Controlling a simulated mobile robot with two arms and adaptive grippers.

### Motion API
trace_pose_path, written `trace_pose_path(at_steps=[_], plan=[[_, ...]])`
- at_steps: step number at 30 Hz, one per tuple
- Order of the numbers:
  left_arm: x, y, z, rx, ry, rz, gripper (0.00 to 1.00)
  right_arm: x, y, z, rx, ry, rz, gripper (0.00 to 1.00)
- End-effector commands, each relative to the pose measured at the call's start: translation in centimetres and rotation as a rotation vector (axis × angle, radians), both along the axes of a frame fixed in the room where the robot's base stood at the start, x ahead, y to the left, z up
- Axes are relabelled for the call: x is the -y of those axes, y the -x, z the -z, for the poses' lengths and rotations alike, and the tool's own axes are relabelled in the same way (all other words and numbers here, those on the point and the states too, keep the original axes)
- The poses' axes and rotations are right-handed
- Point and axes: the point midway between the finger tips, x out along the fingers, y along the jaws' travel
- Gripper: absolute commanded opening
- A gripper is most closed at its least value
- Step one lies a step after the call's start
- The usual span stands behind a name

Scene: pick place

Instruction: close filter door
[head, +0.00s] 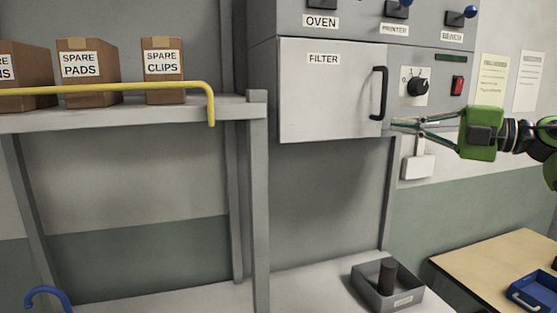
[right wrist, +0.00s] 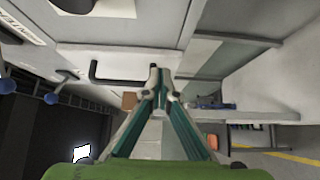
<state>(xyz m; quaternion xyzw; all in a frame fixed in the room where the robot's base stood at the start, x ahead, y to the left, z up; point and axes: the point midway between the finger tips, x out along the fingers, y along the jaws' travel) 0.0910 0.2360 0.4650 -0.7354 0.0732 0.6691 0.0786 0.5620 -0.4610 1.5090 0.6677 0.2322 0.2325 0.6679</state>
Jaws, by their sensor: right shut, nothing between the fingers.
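The filter door (head: 325,95) is a light grey panel labelled FILTER with a black vertical handle (head: 378,93) near its right edge. In the head view it looks shut or almost shut against the grey cabinet; I cannot tell whether a small gap is left. My right gripper (head: 396,125) is shut and empty, its tips close to the lower right corner of the door, below the handle. I cannot tell whether they touch it. In the right wrist view the closed fingertips (right wrist: 155,70) are beside the handle (right wrist: 118,74). My left gripper is not in view.
A dial (head: 417,87) and a red switch (head: 458,86) sit right of the door. A shelf (head: 190,112) with boxes and a yellow rail (head: 130,86) stands left. A grey tray (head: 410,298) with a dark cylinder (head: 387,276) is below.

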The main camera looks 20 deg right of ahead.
Motion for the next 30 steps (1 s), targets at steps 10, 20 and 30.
trace_pose_path(at_steps=[10, 20, 30], plan=[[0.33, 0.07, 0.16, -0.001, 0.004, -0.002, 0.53, 1.18, 0.38, 0.02, 0.000, 0.000, 0.022, 0.00], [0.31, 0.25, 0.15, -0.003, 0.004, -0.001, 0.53, 1.18, 0.38, 0.00, 0.000, 0.000, 0.023, 0.00], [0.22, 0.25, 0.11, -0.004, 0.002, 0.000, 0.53, 1.17, 0.39, -0.02, 0.000, 0.000, 0.022, 0.00]])
